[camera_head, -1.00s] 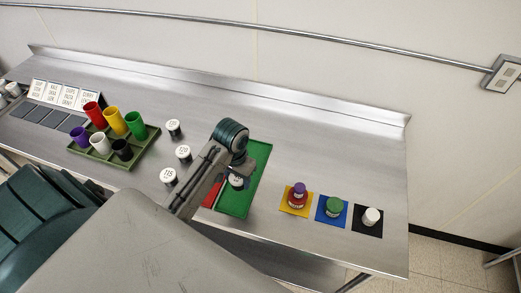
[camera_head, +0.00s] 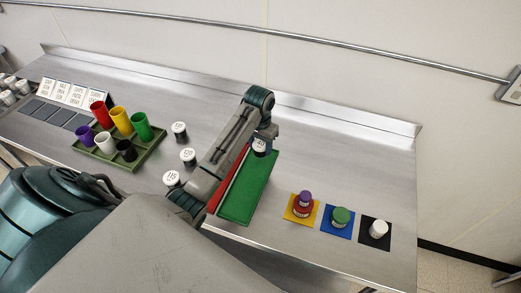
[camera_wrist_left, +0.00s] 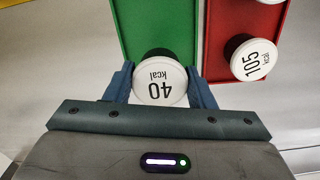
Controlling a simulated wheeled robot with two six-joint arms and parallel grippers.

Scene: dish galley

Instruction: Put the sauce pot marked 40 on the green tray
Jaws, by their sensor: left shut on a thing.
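The sauce pot marked 40 (camera_wrist_left: 159,82) has a white lid and a dark body. My left gripper (camera_wrist_left: 160,84) is shut on it, one finger on each side. In the head view the pot (camera_head: 259,147) shows at the far end of the green tray (camera_head: 243,200), with my left gripper (camera_head: 262,137) at it. In the left wrist view the pot overlaps the end of the green tray (camera_wrist_left: 155,25). I cannot tell whether it touches the tray. My right gripper is not in view.
A red tray (camera_wrist_left: 228,30) lies beside the green one; a pot marked 105 (camera_wrist_left: 250,60) is on it. Several white-lidded pots, one marked 120 (camera_head: 188,155), stand left of my arm. A cup rack (camera_head: 130,160) is further left. Coloured mats with pots (camera_head: 338,226) are at right.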

